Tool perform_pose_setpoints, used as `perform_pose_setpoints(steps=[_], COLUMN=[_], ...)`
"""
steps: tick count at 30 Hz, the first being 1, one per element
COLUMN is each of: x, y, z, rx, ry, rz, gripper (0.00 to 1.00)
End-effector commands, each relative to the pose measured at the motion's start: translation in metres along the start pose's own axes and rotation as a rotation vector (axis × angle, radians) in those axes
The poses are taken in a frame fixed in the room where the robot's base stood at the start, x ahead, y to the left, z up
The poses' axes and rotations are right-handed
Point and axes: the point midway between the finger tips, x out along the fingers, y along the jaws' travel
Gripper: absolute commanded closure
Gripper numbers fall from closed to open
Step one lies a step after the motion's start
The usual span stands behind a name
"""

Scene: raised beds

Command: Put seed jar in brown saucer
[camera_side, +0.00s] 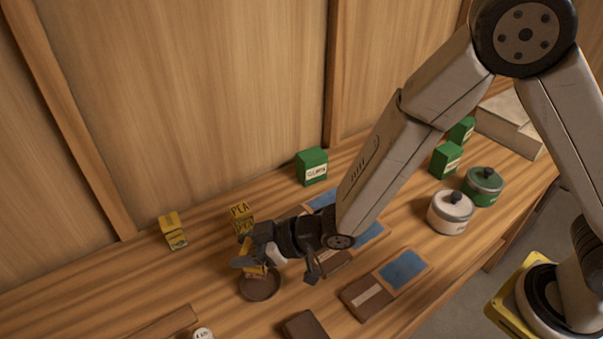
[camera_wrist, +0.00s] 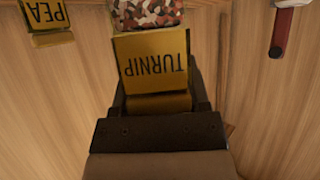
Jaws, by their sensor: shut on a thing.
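My gripper (camera_side: 256,262) is shut on a yellow block-like thing labelled TURNIP (camera_wrist: 155,62). Multicoloured speckles (camera_wrist: 147,13) show just beyond its label. In the side view the yellow thing (camera_side: 256,270) is partly hidden by my fingers. It is over the round brown saucer (camera_side: 260,291); I cannot tell if it touches it. I do not make out the saucer in the wrist view. No thing plainly marked as a seed jar shows; a small white round top (camera_side: 202,333) is cut off at the bottom edge.
Yellow PEA-marked thing (camera_side: 240,210) stands behind my gripper, another yellow packet (camera_side: 173,231) farther left. Brown and blue trays (camera_side: 364,298) lie to the right. Green boxes (camera_side: 312,166), a white lidded pot (camera_side: 450,212) and a green pot (camera_side: 482,187) stand farther off. Bench left of the saucer is mostly clear.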

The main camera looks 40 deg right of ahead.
Motion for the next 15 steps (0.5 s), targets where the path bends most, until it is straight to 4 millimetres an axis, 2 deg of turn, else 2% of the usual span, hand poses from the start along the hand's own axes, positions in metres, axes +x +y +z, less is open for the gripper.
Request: perform_pose_setpoints(steps=[15], x=[0.009], y=[0.0], z=[0.016], rx=[-0.001], ry=[0.0], rz=[0.0], gripper=[1.0])
